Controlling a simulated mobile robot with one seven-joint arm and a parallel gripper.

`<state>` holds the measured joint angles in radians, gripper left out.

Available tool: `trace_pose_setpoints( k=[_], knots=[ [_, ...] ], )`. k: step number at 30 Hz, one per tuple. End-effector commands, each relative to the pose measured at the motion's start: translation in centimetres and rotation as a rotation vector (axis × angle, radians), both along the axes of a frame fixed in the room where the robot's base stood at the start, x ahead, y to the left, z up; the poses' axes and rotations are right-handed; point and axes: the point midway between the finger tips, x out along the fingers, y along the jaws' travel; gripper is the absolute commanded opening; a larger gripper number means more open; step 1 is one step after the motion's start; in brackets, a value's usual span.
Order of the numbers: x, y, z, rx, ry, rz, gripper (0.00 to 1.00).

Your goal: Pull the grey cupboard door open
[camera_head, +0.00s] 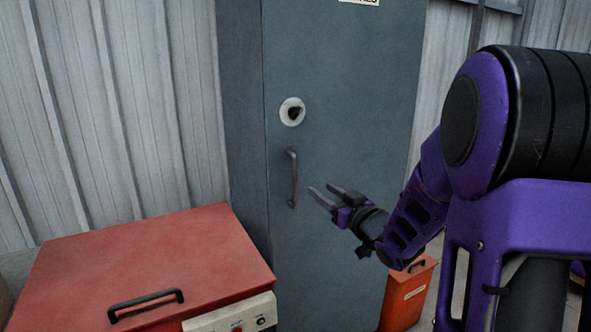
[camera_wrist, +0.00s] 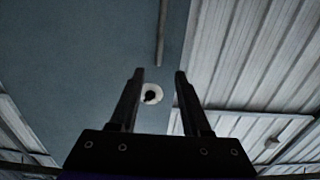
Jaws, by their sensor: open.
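The grey cupboard door (camera_head: 345,100) appears shut. Its dark vertical bar handle (camera_head: 292,178) sits below a black knob on a round white plate (camera_head: 292,111). My gripper (camera_head: 321,188) is open and empty, just right of the handle in the head view, with its fingers pointing left towards it. The fingers look apart from the handle. In the wrist view my gripper (camera_wrist: 160,72) shows spread fingers, with the white plate (camera_wrist: 151,93) seen between them.
A red chest (camera_head: 150,260) with a black handle and a control panel stands at the lower left, close before the cupboard. An orange-red bin (camera_head: 405,298) stands at the lower right, behind my arm. A corrugated wall (camera_head: 110,100) runs behind.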

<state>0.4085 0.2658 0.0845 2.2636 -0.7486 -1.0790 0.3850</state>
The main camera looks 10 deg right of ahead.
Motion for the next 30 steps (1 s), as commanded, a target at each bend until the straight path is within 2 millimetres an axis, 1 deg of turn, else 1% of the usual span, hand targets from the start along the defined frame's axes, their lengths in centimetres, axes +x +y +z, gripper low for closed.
trace_pose_setpoints(
  k=[1, 12, 18, 21, 24, 30],
  knots=[
    [1.0, 0.5, 0.0, 0.002, 0.000, 0.003, 0.47],
    [8.8, 2.9, 0.0, 0.001, -0.002, 0.001, 0.47],
    [12.3, 4.0, 0.0, 0.001, -0.002, 0.000, 0.47],
    [13.5, 4.4, 0.1, 0.001, -0.002, -0.001, 0.47],
    [14.2, 4.6, 0.1, 0.001, -0.002, -0.002, 0.47],
    [14.6, 4.7, 0.1, 0.000, -0.001, -0.003, 0.47]
  ],
)
